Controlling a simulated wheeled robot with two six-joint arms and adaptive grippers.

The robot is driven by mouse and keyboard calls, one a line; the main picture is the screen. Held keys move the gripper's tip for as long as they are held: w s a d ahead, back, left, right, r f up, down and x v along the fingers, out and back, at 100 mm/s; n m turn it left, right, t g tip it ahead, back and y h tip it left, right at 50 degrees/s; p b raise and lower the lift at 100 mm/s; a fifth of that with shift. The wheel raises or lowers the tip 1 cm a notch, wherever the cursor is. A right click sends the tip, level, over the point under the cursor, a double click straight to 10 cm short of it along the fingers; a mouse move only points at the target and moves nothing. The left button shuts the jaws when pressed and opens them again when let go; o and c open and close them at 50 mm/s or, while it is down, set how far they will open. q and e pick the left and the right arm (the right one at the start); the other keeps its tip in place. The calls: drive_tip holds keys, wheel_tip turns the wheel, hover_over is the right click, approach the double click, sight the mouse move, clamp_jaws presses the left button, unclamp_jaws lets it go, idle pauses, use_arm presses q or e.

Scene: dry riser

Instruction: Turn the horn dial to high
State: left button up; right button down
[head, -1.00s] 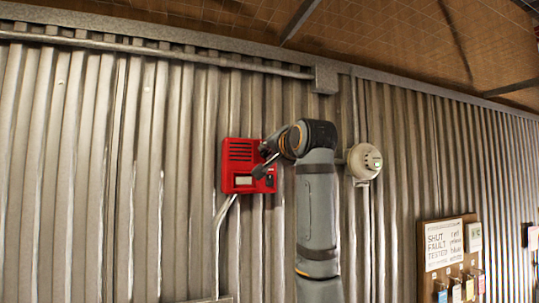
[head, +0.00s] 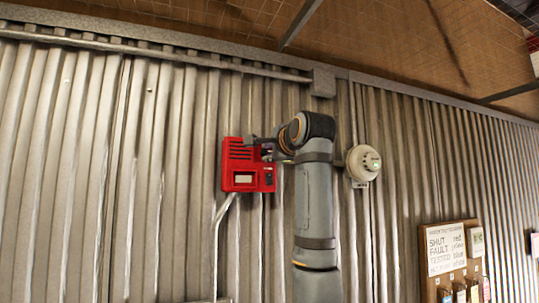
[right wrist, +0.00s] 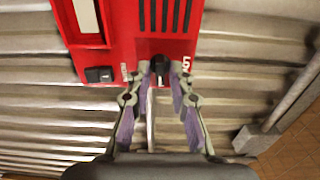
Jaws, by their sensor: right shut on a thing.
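The red horn box (head: 240,178) is mounted on the corrugated wall, and it fills the top of the right wrist view (right wrist: 130,30). Its black horn dial (right wrist: 160,66) sits at the box's edge in that view, with white lettering on both sides, partly hidden and hard to read. My right gripper (right wrist: 160,75) has a fingertip on each side of the dial and is shut on it. In the head view my right gripper (head: 266,150) is at the box's upper right side and hides the dial there. My left gripper is not in view.
A black switch (right wrist: 99,74) and a pale panel (right wrist: 88,15) are on the box near the dial. A round white detector (head: 363,163) is on the wall right of my arm. A conduit (head: 222,215) runs down below the box. A notice board (head: 430,285) hangs at lower right.

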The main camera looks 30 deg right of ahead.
idle(0.3)
drive_tip(key=c, duration=1.4)
unclamp_jaws()
drive_tip(key=shift+c, duration=0.2)
drive_tip(key=v, duration=1.1)
drive_tip(key=shift+s, duration=0.4)
